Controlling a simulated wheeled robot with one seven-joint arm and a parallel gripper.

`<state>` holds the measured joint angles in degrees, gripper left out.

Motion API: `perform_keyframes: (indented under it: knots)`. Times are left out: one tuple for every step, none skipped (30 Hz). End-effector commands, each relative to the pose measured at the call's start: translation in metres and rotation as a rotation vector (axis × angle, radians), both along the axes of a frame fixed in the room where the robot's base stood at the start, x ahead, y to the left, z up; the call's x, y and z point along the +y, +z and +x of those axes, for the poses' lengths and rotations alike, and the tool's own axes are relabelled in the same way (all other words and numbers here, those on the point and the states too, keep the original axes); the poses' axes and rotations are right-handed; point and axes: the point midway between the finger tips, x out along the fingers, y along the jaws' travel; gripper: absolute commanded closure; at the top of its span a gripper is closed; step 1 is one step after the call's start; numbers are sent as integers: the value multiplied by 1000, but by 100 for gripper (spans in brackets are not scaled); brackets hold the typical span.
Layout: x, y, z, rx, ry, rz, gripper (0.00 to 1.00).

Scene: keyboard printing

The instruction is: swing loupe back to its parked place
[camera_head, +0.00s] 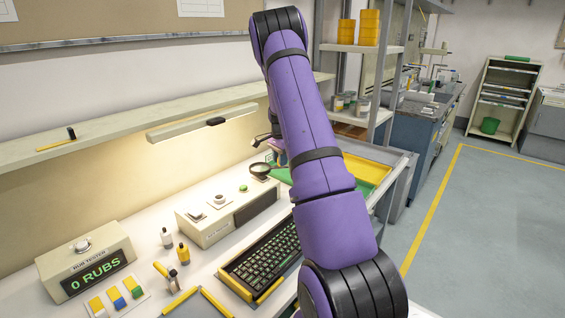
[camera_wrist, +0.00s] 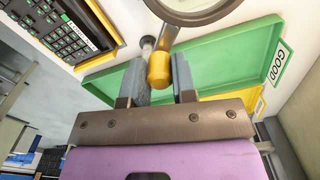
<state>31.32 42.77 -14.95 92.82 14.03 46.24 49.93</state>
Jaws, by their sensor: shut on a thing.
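The loupe (camera_head: 260,169) is a dark-rimmed round lens above the white bench, just left of my arm in the head view. My gripper (camera_wrist: 159,84) is shut on that yellow handle, with one grey finger on each side. In the head view my purple arm hides most of my gripper and the loupe's mount.
A green tray (camera_wrist: 225,62) marked GOOD lies below the loupe, with a yellow tray (camera_head: 367,170) beside it. The keyboard (camera_head: 262,255) sits in a fixture in front. A white control box (camera_head: 213,232) and the rub tester (camera_head: 82,262) stand to the left.

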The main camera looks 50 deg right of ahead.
Motion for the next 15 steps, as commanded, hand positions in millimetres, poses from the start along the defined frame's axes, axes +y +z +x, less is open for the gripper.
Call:
perform_keyframes:
  knots:
    - [-3,0,4,0,-43,-3,100]
    - [-4,0,6,-1,-72,-2,100]
    - [-6,0,8,0,-109,-1,100]
    - [-8,0,10,0,-137,-2,100]
    - [-10,0,12,-1,-166,-2,100]
    - [-13,0,13,0,-204,-2,100]
    - [-15,0,15,0,-233,-2,100]
    - [-17,0,16,-1,-261,-1,100]
    - [-19,0,18,-1,-299,-1,100]
    - [-22,0,19,-1,-327,-2,100]
    - [-24,0,21,-1,-356,-2,100]
    - [-26,0,22,0,-394,-1,100]
    - [-29,0,23,0,-422,-1,100]
    - [-31,0,24,-1,-449,-2,100]
    - [-34,0,25,-2,-486,-1,100]
